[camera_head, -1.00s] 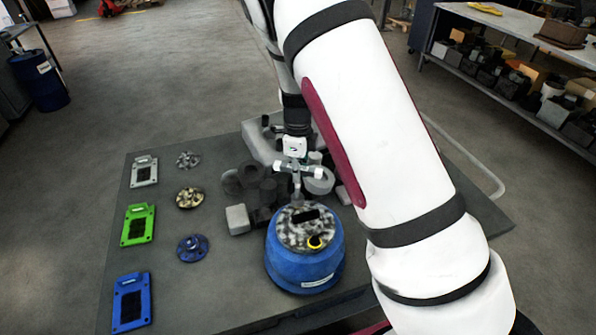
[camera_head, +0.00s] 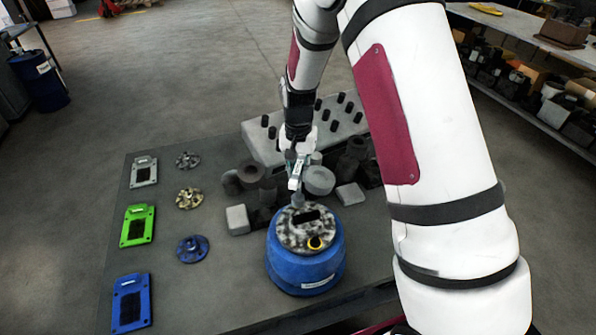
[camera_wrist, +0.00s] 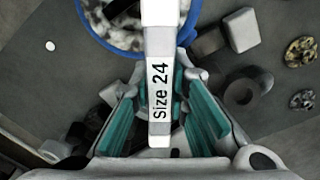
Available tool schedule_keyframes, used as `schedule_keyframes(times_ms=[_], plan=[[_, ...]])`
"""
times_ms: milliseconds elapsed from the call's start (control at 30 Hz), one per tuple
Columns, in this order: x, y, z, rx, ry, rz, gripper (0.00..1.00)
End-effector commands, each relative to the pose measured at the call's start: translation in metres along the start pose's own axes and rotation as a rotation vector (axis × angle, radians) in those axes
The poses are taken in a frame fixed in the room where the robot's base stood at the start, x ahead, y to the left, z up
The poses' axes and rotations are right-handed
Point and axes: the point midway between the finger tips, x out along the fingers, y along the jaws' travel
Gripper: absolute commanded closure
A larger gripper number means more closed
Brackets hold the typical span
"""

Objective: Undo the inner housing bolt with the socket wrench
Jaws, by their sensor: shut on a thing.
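My gripper (camera_head: 296,160) is shut on the socket wrench, whose white handle labelled "Size 24" (camera_wrist: 160,95) lies between the teal finger pads (camera_wrist: 160,112) in the wrist view. In the head view the socket wrench (camera_head: 297,194) reaches down to the far edge of the speckled metal top (camera_head: 290,235) of the blue housing (camera_head: 305,272). The blue rim also shows at the top of the wrist view (camera_wrist: 90,38). The inner housing bolt is not clearly visible. I cannot tell whether the socket is seated on a bolt.
A grey rack with black pegs (camera_head: 335,125) is farther back. Coloured plates (camera_head: 138,226) and round parts (camera_head: 191,249) lie left.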

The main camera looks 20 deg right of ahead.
Motion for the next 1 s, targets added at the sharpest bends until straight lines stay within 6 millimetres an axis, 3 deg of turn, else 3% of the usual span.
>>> schedule_keyframes(times_ms=[500, 1000], plan=[[-0.0013, 0.0001, -0.0005, -0.778, -0.001, -0.002, 1.0], [-0.0075, -0.0002, -0.0003, -0.837, 0.001, -0.001, 1.0]])
